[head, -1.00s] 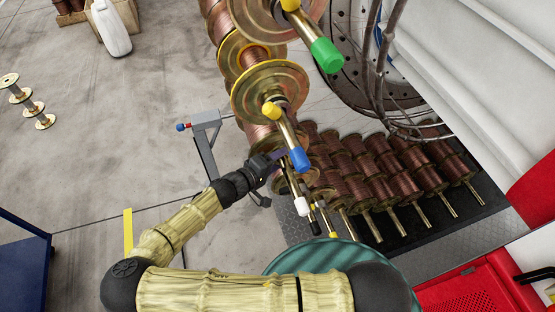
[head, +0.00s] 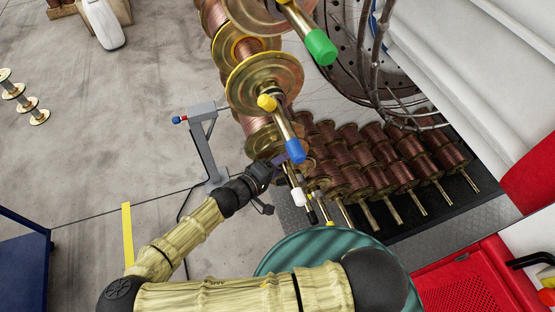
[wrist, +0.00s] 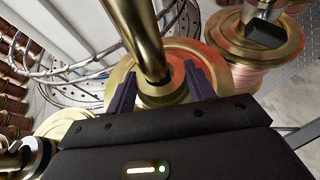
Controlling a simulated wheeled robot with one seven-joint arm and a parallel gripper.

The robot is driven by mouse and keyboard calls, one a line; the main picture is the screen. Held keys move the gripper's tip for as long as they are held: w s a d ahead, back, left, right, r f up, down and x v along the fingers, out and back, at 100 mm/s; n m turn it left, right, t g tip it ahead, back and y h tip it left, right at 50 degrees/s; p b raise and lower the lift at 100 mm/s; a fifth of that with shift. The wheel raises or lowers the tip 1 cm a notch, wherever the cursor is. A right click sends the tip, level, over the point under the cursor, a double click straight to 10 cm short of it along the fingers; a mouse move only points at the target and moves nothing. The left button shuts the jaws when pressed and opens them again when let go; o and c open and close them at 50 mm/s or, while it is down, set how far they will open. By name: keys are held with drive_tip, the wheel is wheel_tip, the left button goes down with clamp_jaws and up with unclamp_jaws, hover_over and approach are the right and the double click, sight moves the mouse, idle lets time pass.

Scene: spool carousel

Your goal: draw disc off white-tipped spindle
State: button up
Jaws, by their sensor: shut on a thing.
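The white-tipped spindle (head: 298,196) points down and toward me in the head view, below the blue-tipped one. My gripper (head: 277,164) is beside its shaft, up from the white tip. In the wrist view, my gripper (wrist: 160,78) has its two purple fingers on either side of a gold hub around a brass shaft (wrist: 139,35). It is shut on the disc (wrist: 205,62), whose broad gold-orange face shows behind the fingers. The shaft still passes through the hub. In the head view my gripper and the shafts largely hide the disc.
Blue-tipped (head: 294,149), yellow-tipped (head: 267,103) and green-tipped (head: 320,46) spindles stand close above. Rows of copper spools (head: 400,170) lie to the right. A teal round drum (head: 310,250) stands below. A grey stand (head: 202,145) is left of my gripper.

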drive_tip(key=shift+s+d+r, duration=0.1)
drive_tip(key=shift+s+d, duration=0.2)
drive_tip(key=shift+s, duration=0.65)
drive_tip(key=shift+s+d+r, duration=0.1)
drive_tip(key=shift+s+d, duration=0.15)
drive_tip(key=shift+s, duration=0.65)
drive_tip(key=shift+s, duration=0.15)
